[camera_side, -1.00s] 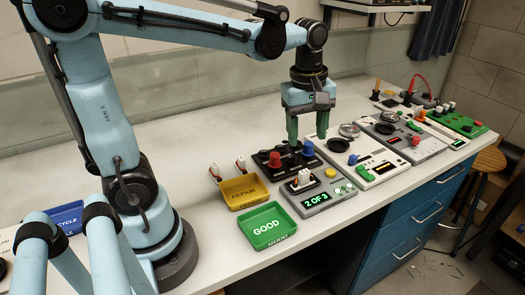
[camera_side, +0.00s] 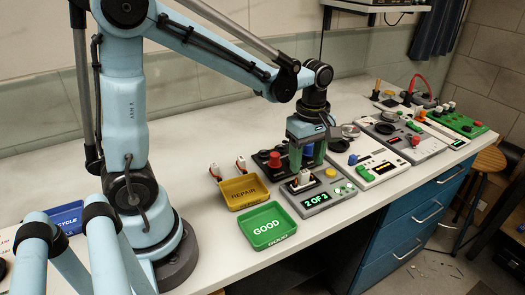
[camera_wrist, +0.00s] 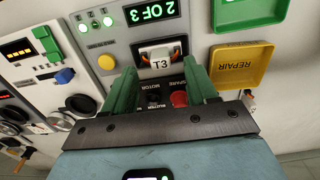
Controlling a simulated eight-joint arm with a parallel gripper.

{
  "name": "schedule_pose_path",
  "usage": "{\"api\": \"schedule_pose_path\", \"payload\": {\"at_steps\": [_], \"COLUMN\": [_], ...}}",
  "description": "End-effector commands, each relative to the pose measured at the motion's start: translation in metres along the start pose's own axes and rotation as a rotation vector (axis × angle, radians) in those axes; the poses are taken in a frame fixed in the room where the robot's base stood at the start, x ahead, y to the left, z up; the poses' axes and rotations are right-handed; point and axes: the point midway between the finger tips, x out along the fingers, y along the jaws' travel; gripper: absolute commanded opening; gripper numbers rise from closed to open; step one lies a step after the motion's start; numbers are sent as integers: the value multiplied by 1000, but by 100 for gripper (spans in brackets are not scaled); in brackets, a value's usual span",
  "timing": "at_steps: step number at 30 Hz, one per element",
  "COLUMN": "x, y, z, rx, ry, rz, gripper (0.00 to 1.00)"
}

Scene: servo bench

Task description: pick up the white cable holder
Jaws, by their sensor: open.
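A white block marked T3 (camera_wrist: 160,63) sits in the grey tester with the 2 OF 3 display (camera_wrist: 112,50); it is the likeliest white cable holder. In the side view the white block (camera_side: 303,181) stands on the tester (camera_side: 318,200), just in front of my gripper (camera_side: 307,160). My gripper has green fingers, which point down, spread apart with nothing between them. In the wrist view my gripper (camera_wrist: 161,88) has its fingertips on either side of the near edge of the block. Whether they touch anything is not clear.
A black panel with red and blue knobs (camera_side: 262,156) stands behind, partly hidden by my fingers. The yellow REPAIR tray (camera_side: 262,204) and green GOOD tray (camera_side: 290,230) lie left, with small white cabled parts (camera_side: 214,170) behind REPAIR. Another panel (camera_side: 352,171) stands close right.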

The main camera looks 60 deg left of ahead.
Motion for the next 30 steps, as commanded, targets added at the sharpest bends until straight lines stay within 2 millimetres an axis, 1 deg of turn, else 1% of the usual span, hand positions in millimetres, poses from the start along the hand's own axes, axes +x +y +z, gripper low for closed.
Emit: {"api": "schedule_pose_path", "payload": {"at_steps": [6, 10, 14, 20, 21, 29, 30], "x": [28, 40, 46, 46, 46, 46, 46], "y": [0, 0, 0, 0, 0, 0, 0], "z": [4, 3, 3, 3, 3, 3, 3], "rx": [1, 2, 2, 2, 2, 2, 2], "ry": [0, -2, -2, -2, -2, -2, -2], "rz": [0, 1, 2, 2, 2, 2, 2], "gripper": [57, 57, 57, 57, 56, 16, 10]}}
